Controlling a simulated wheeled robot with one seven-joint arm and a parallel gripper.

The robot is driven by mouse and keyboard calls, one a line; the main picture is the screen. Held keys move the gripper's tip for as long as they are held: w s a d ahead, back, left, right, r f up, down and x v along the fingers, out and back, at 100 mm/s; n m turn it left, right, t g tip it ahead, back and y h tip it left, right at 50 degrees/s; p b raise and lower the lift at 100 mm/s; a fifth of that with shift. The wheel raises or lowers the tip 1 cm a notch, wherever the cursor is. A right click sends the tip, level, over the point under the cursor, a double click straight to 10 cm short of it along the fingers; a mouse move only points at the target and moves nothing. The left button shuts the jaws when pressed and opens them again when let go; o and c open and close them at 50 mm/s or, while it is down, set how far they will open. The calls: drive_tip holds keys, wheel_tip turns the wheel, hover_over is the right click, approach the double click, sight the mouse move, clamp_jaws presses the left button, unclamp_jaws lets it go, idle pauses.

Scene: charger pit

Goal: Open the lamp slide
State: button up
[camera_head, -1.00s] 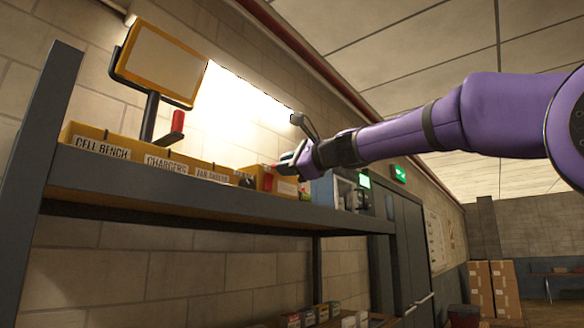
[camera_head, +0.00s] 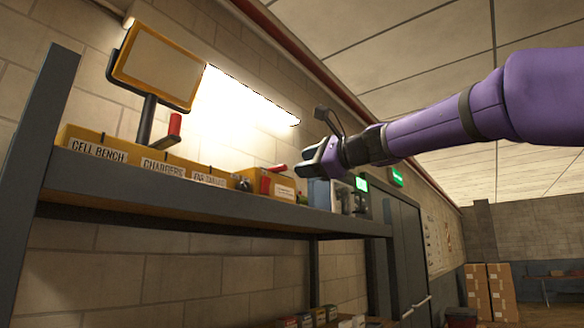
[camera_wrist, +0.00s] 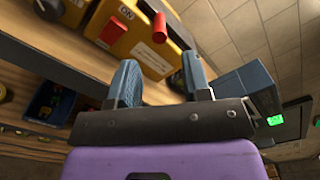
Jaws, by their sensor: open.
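A yellow box (camera_head: 268,185) with red parts and a white label stands on the shelf in the head view, taken here as the lamp slide's housing. In the wrist view the yellow box (camera_wrist: 143,52) carries a red knob (camera_wrist: 160,28), a second red piece (camera_wrist: 110,30) and a plate reading "ON". My gripper (camera_head: 306,164) is to the right of the box and apart from it. In the wrist view my gripper (camera_wrist: 160,78) has its two fingers spread, with nothing between them; the red knob lies beyond their tips. The slide's exact position is unclear.
The grey shelf (camera_head: 200,200) runs below, holding labelled yellow bins (camera_head: 115,150). A framed yellow panel (camera_head: 160,65) on a post and a red handle (camera_head: 175,125) are at left.

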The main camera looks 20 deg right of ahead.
drive_tip(key=shift+v, duration=1.95)
drive_tip(key=s+d+f+n+g+h, duration=0.2)
drive_tip(key=s+f+n, duration=0.4)
drive_tip(key=f, duration=0.8)
drive_tip(key=s+d+f+n+g+h, duration=0.2)
drive_tip(key=s+f+n+g+h, duration=0.2)
drive_tip(key=s+f, duration=0.7)
drive_tip(key=s+d+f+n+g+h, duration=0.2)
drive_tip(key=s+f+n, duration=0.5)
drive_tip(key=f, duration=1.1)
drive_tip(key=s+g+h, duration=0.1)
drive_tip(key=h, duration=0.1)
drive_tip(key=shift+s+f+n+h, duration=0.2)
drive_tip(key=shift+s+n+h, duration=0.1)
